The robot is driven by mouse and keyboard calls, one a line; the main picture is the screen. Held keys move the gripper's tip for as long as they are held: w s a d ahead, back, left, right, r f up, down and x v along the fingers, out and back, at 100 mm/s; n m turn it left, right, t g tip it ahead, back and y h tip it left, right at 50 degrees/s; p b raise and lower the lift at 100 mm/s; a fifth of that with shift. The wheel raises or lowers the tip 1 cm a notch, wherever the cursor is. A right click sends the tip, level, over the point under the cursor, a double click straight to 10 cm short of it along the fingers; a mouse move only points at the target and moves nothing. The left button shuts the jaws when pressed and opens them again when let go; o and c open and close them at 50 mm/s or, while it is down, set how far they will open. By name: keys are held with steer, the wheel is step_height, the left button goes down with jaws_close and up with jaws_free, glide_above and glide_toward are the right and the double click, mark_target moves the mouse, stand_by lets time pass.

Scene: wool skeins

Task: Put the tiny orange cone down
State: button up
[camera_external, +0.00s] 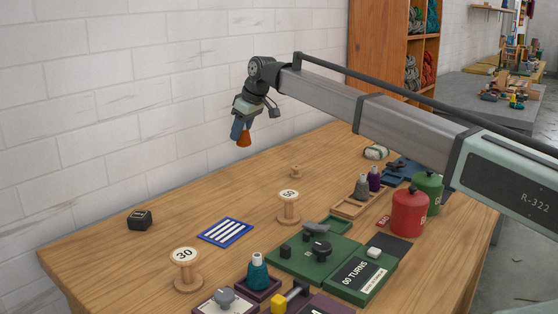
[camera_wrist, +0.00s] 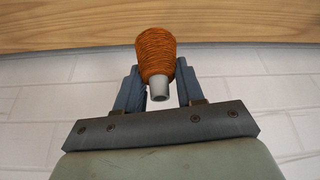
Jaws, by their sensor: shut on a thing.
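The tiny orange cone (camera_external: 244,139) is a small cone of orange yarn, held in the air above the back of the table. In the wrist view the orange cone (camera_wrist: 156,55) shows its wound yarn and a grey tube end between the two blue fingers. My gripper (camera_external: 240,132) is shut on it, and it also shows in the wrist view (camera_wrist: 158,80). The cone is clear of the wooden table (camera_external: 110,250). In the external view the fingers partly hide the cone.
A blue striped mat (camera_external: 226,232) lies on the table, with a black box (camera_external: 139,220) to its left. Spools marked 30 (camera_external: 186,275) and 50 (camera_external: 289,208) stand nearby. A green winder board (camera_external: 315,253), red canister (camera_external: 409,213) and wooden tray (camera_external: 352,206) crowd the right. The back left is mostly bare.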

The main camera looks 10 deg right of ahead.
steer(key=shift+w+d+m, duration=0.15)
steer(key=shift+w+m, duration=0.35)
steer(key=shift+m, duration=0.3)
steer(key=shift+f, duration=5)
steer(key=shift+f, duration=0.1)
steer(key=o, duration=1)
steer(key=v, duration=1.2)
steer(key=shift+s+a, duration=0.25)
